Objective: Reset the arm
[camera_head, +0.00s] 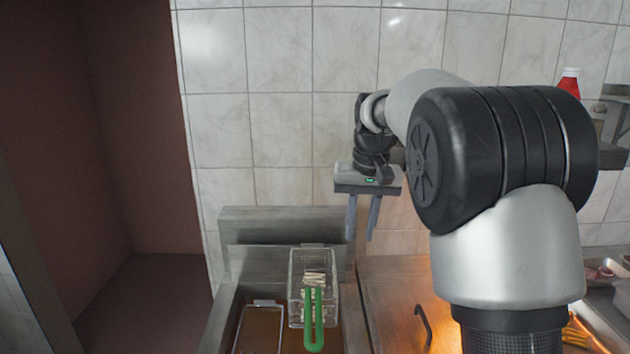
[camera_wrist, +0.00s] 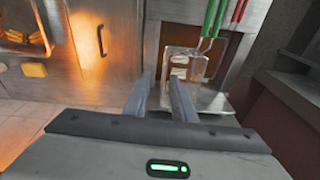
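My gripper (camera_head: 360,237) hangs fingers-down in front of the tiled wall, above the back of the fryer. Its two fingers are apart with nothing between them, as the wrist view also shows (camera_wrist: 161,82). The arm reaches in from the right of the head view. A wire fryer basket (camera_head: 296,272) with a green handle (camera_head: 309,322) sits below the gripper and holds pale sticks that look like fries. The basket also shows in the wrist view (camera_wrist: 175,64), apart from the fingers.
A second basket frame (camera_head: 242,335) is in the fryer at left. The wrist view shows a red handle (camera_wrist: 238,10). A metal panel with a dark handle (camera_head: 424,324) glows orange to the right. Open air surrounds the gripper.

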